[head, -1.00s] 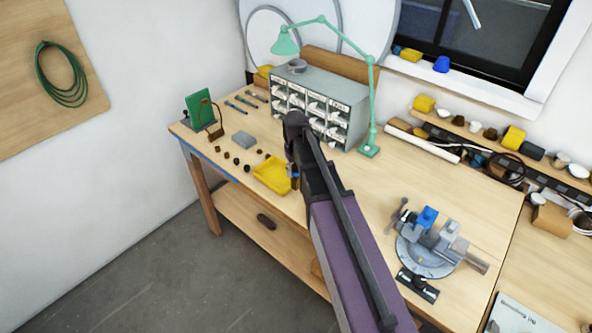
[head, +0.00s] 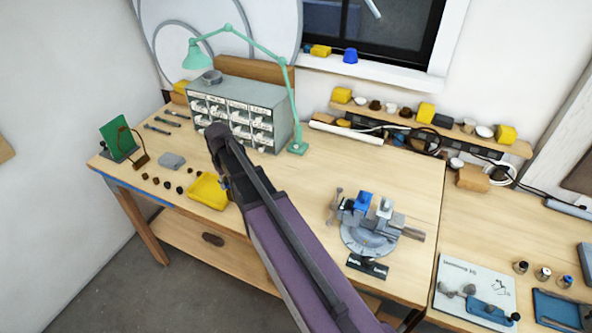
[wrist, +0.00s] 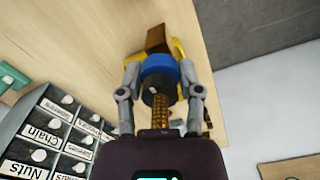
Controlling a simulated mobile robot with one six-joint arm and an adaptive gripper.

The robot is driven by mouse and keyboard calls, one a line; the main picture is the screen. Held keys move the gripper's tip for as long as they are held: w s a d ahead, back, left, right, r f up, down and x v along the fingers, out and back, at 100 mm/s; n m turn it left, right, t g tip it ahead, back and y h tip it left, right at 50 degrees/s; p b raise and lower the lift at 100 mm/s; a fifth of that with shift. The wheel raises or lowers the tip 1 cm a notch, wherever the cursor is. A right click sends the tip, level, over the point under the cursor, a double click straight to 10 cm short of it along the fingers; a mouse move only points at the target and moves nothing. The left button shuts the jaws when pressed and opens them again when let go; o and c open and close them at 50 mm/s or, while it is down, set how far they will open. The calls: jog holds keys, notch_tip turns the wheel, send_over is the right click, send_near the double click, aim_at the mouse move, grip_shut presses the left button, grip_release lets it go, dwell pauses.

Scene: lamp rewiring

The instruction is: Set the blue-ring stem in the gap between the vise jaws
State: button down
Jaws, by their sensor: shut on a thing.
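My gripper (wrist: 160,85) is shut on the blue-ring stem, whose blue ring (wrist: 158,66) sits between the two grey fingers in the wrist view. A gold threaded rod (wrist: 160,108) runs from the ring toward my palm. A brown block shows just beyond the ring; I cannot tell whether it belongs to the stem. In the head view my arm largely hides the gripper, which is by the yellow tray. The vise (head: 370,238) stands apart to the right on a round grey base, with a blue jaw block (head: 354,203), a grey one (head: 384,209) and a gap between them.
The yellow tray (head: 207,193) lies at the bench's front left. A drawer cabinet (head: 243,108) and a green lamp (head: 297,147) stand behind my arm. A black plate (head: 367,266) lies before the vise. Bare bench lies between lamp and vise.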

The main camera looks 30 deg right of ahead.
aim_at(232, 197)
jog(key=shift+f+b, duration=3.65)
jog(key=shift+f, duration=0.15)
